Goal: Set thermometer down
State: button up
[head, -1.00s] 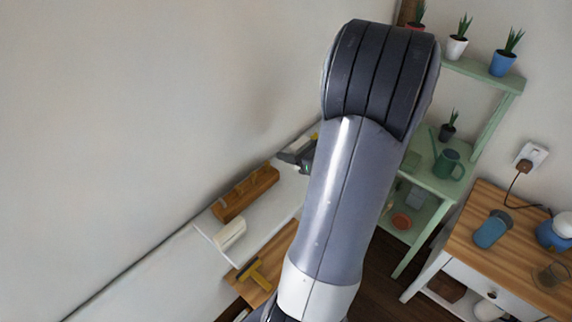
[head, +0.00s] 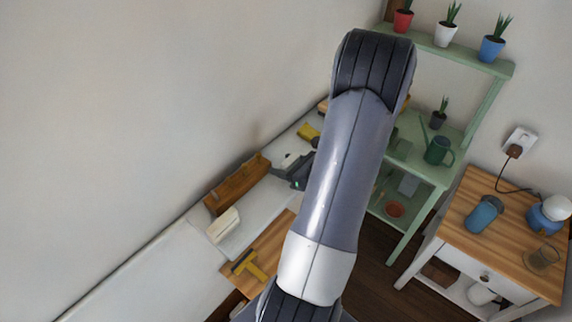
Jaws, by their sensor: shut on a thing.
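My gripper (head: 291,172) shows as a small dark shape just left of my arm, over the white ledge along the wall. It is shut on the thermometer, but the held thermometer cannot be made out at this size. My arm hides part of the gripper and the ledge to its right. I cannot tell how high the gripper is above the ledge.
On the white ledge (head: 262,207) are a long wooden box (head: 236,185) and a white block (head: 224,224). A yellow-handled tool (head: 249,264) lies on a wooden surface below. A yellow item (head: 308,132) lies beyond the gripper. Green shelves (head: 425,165) and a wooden-topped cabinet (head: 470,240) stand right.

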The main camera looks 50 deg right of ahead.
jog(key=shift+f, duration=0.15)
jog(key=o, duration=1)
jog(key=shift+r, duration=0.3)
jog(key=v, duration=1.2)
jog(key=shift+f+b, duration=0.1)
jog(key=shift+b, duration=0.2)
